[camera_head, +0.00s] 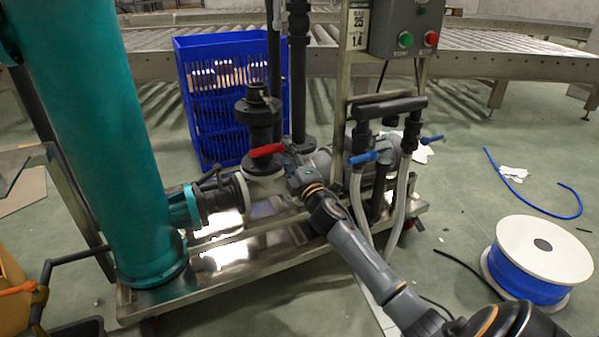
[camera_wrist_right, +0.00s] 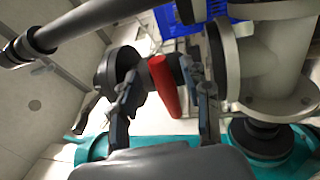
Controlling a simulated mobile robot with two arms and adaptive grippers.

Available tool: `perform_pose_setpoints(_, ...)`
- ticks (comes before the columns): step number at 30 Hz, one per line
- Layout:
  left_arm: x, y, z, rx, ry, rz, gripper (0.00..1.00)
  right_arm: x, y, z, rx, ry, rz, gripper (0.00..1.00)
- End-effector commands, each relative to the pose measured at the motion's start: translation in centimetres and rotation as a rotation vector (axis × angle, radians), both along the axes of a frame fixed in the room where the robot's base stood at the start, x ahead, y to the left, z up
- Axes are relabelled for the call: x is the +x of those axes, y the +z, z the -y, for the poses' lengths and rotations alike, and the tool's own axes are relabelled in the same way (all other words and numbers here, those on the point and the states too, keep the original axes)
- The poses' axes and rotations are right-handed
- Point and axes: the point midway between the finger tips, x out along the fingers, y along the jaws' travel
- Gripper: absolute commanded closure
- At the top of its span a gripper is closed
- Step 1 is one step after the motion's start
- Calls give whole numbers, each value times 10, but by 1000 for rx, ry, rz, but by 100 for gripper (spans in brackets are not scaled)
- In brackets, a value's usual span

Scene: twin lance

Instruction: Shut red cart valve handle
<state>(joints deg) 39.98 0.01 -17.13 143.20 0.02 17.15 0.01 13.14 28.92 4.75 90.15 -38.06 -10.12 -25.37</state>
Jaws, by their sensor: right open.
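The red valve handle (camera_head: 267,150) sticks out sideways from the dark valve on the cart, below the black vertical pipe fitting. In the right wrist view the red handle (camera_wrist_right: 165,88) lies between the two fingers of my right gripper (camera_wrist_right: 160,78). The fingers are apart, with a visible gap on the left side; contact on the right side cannot be told. In the head view my right gripper (camera_head: 288,152) is at the right end of the handle and partly hides the valve there. My left gripper is not in view.
The metal cart (camera_head: 210,285) carries a teal column (camera_head: 95,130), grey pipes and blue-handled valves (camera_head: 364,157). A blue crate (camera_head: 200,125) stands behind it. A control box (camera_head: 405,30) is above right. A blue hose spool (camera_head: 530,275) stands on the floor at right.

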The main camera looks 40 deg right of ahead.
Motion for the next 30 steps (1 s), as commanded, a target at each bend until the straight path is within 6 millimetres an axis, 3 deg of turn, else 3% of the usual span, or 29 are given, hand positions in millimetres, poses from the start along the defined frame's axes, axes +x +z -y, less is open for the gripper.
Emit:
perform_pose_setpoints(6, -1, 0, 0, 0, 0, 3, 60, -44, -11, -11, 2, 0, -4, 52)
perform_pose_setpoints(13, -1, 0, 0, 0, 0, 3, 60, -78, -18, -19, 3, -2, -2, 52)
perform_pose_setpoints(18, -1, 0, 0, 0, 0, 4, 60, -90, -19, -21, 2, -2, -2, 52)
perform_pose_setpoints(30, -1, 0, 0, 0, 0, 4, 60, -91, -19, -21, 2, -2, -1, 52)
